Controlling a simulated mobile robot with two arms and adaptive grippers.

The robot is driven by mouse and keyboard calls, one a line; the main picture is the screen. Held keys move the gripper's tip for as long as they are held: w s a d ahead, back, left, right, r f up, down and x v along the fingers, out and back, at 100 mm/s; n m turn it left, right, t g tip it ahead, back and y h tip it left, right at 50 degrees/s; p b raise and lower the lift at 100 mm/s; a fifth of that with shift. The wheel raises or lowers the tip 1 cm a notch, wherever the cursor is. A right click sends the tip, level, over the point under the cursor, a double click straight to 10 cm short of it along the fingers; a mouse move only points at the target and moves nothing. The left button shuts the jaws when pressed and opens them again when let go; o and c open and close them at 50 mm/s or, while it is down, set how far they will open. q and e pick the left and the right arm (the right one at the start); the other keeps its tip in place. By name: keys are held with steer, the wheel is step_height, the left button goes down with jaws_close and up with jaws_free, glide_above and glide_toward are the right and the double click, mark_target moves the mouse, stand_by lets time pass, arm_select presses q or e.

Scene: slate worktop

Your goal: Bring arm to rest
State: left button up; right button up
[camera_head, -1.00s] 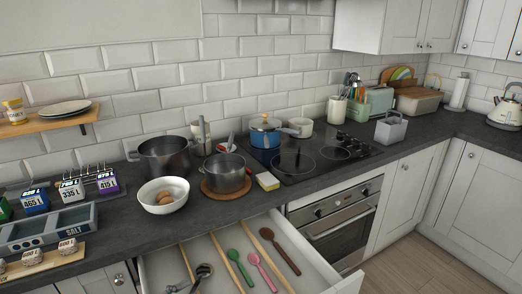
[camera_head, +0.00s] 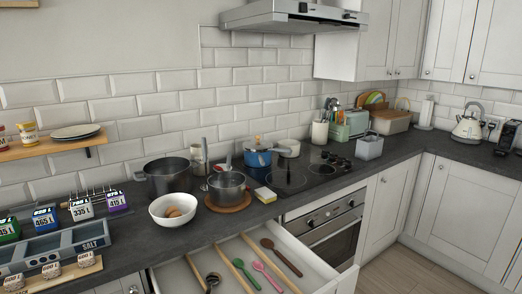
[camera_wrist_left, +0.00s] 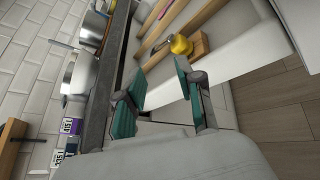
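My left gripper (camera_wrist_left: 158,88) shows in the left wrist view with its two teal-padded fingers spread apart. It is open, with nothing between the fingers. The edge of the worktop (camera_wrist_left: 108,80) is to its left and part of an open drawer (camera_wrist_left: 238,62) is beyond it. The worktop (camera_head: 122,236) also shows in the head view, but neither of my grippers does. My right gripper is not in view.
The drawer (camera_head: 325,268) stands open below the worktop, with spoons inside. A white bowl (camera_head: 160,220), a steel pot (camera_head: 228,190), a dark pot (camera_head: 168,178) and a blue pot (camera_head: 257,158) crowd the counter. A yellow object (camera_wrist_left: 181,45) lies by the drawer's wooden divider.

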arm_select(q)
steer(key=s+a+f+n+y, duration=0.1)
steer(key=a+f+n+y, duration=0.15)
steer(key=f+n, duration=0.55)
steer(key=s+a+f+n+y, duration=0.15)
steer(key=a+f+n, duration=0.25)
steer(key=f+n, duration=0.4)
steer(key=s+a+f+n+g+y, duration=0.1)
steer(key=s+f+n+g+y, duration=0.1)
steer(key=s+f+n, duration=0.4)
steer(key=s+a+f+n+g+y, duration=0.1)
steer(key=s+f+n+g, duration=0.1)
steer(key=s+f+n, duration=0.5)
steer(key=s+d+f+n+g, duration=0.4)
steer(key=s+f+n, duration=0.4)
steer(key=s, duration=0.5)
steer(key=s+d+f+n+g, duration=0.3)
steer(key=s+d+f+n, duration=0.3)
steer(key=s+n, duration=0.5)
step_height(320, 180, down, 3)
steer(key=shift+s+r+g, duration=0.15)
steer(key=shift+s+g, duration=0.25)
steer(key=shift+s, duration=0.75)
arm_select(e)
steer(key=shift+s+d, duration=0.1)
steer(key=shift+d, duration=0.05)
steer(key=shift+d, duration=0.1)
